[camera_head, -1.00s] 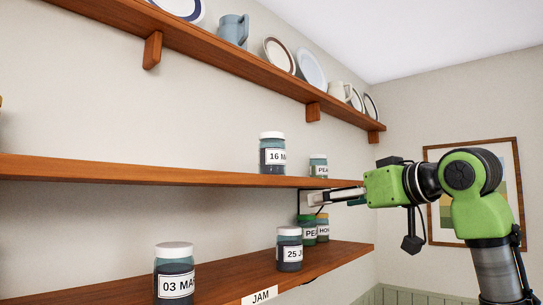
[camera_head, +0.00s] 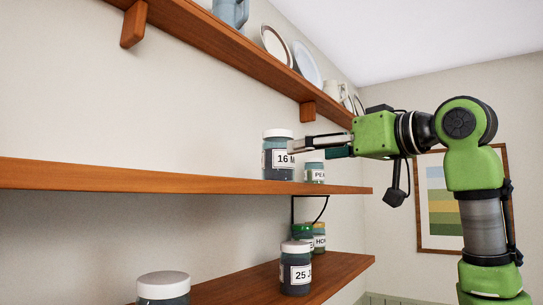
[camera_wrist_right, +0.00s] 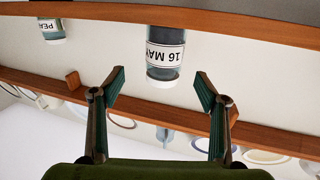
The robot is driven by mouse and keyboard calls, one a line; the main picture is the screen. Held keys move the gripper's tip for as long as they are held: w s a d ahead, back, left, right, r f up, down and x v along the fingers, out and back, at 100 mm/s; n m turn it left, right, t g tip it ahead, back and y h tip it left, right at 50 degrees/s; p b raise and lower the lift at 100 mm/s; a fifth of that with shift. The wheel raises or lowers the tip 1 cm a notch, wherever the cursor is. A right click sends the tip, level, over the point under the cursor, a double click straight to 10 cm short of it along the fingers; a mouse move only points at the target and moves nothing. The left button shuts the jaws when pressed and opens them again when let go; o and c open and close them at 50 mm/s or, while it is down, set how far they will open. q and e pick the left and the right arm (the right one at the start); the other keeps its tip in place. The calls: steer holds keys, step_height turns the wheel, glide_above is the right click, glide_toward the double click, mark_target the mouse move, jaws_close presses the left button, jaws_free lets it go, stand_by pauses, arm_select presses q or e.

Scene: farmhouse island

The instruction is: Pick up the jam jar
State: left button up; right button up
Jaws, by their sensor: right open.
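A dark-filled jar with a white lid, labelled "16 MA…" (camera_head: 277,158), stands upright on the middle shelf (camera_head: 180,176). In the right wrist view, which is upside down, the same jar (camera_wrist_right: 166,52) shows ahead between the spread fingers, apart from both. A similar jar labelled "25 J…" (camera_head: 295,270) stands on the lower shelf, and another (camera_head: 163,286) is cut by the frame's bottom. My left gripper is out of view.
A smaller "PEA…" jar (camera_head: 314,175) stands right beside the "16 MA…" jar, below my fingers. A "HON…" jar (camera_head: 319,240) and a green-lidded jar (camera_head: 302,231) sit behind on the lower shelf. The upper shelf (camera_head: 235,50) with plates overhangs. The middle shelf's left is bare.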

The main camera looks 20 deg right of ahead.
mark_target(281, 153)
steer(key=p+x, duration=0.2)
steer(key=x, duration=0.3)
steer(key=shift+w+a+r, duration=0.1)
steer(key=shift+w+a, duration=0.1)
steer(key=w+p, duration=0.1)
steer(key=a+p, duration=0.1)
steer(key=shift+w+a+r+p, duration=0.2)
steer(key=shift+w+p, duration=0.1)
steer(key=shift+w, duration=0.1)
steer(key=shift+p+x, duration=0.7)
steer(key=shift+x, duration=0.2)
steer(key=shift+w+a+f, duration=0.15)
steer(key=shift+w+a, duration=0.05)
steer(key=shift+w, duration=0.1)
steer(key=shift+w+a+f, duration=0.1)
steer(key=shift+w+f, duration=0.05)
steer(key=shift+w, duration=0.05)
steer(key=shift+s, duration=0.1)
steer(key=c, duration=0.4)
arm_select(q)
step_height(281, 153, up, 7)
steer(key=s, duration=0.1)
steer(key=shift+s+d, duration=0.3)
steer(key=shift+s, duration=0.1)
arm_select(e)
steer(key=c, duration=1.2)
